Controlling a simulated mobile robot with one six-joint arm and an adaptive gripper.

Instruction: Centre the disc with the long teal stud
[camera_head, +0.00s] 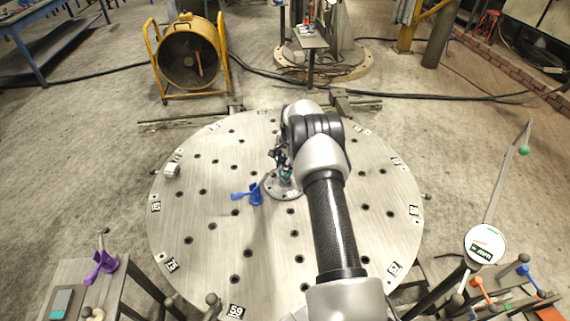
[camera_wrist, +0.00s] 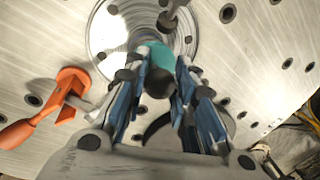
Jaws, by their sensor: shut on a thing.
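The disc (camera_head: 283,190) is a round metal plate lying on the large drilled round table. It also shows at the top of the wrist view (camera_wrist: 112,38). The teal stud (camera_wrist: 155,52) stands on the disc, with a dark round end between my fingers. My gripper (camera_wrist: 166,66) is shut on this stud, with one finger on each side. In the head view my gripper (camera_head: 281,160) is above the disc and partly hides it.
The large round table (camera_head: 200,245) has many holes and number tags near its rim. A blue clamp-like piece (camera_head: 254,195) lies left of the disc. An orange lever piece (camera_wrist: 45,108) is at left in the wrist view. A dial gauge (camera_head: 485,244) stands at right.

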